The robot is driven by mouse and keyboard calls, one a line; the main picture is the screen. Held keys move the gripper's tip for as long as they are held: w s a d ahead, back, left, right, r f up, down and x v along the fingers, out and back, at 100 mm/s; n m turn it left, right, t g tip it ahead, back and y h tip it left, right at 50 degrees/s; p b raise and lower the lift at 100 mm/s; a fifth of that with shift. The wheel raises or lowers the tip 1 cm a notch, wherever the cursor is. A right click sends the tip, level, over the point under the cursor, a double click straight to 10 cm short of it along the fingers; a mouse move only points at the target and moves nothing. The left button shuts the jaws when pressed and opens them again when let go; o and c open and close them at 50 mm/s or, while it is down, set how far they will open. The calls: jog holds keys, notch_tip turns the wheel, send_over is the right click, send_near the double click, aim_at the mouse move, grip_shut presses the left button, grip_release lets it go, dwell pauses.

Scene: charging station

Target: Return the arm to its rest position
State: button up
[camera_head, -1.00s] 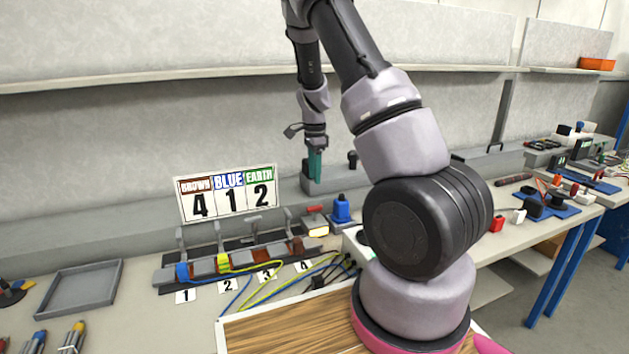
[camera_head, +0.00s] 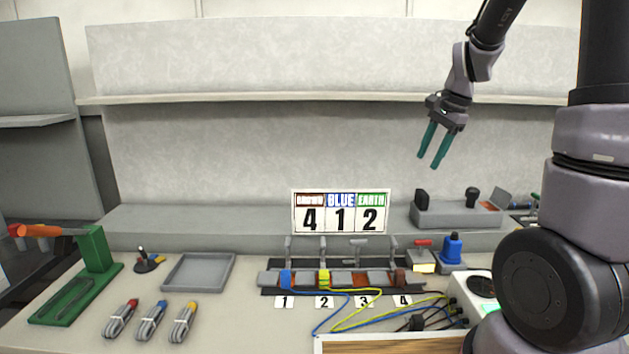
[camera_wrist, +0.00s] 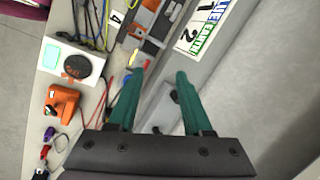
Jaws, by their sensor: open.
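My gripper (camera_head: 436,148) hangs in the air at the upper right of the head view, above the back of the bench. Its two green fingers point down and to the left. They are apart with nothing between them. In the wrist view my gripper (camera_wrist: 158,82) is also open and empty, with the bench surface well beyond its fingertips. My arm comes down from the upper right, with its thick lower links along the right edge of the head view.
A shelf (camera_head: 300,97) runs along the wall. An empty tray (camera_head: 199,272) and a green stand (camera_head: 97,250) are at left.

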jog(key=s+a+r+n+t, duration=0.2)
jog(key=s+r+n, duration=0.2)
jog(key=s, duration=0.6)
jog(key=s+a+r+n+t, duration=0.2)
jog(key=s+r+n, duration=0.2)
jog(key=s+r, duration=0.4)
jog(key=shift+s+n, duration=0.4)
jog(key=shift+s, duration=0.6)
jog(key=shift+w+a, duration=0.1)
dwell(1.4)
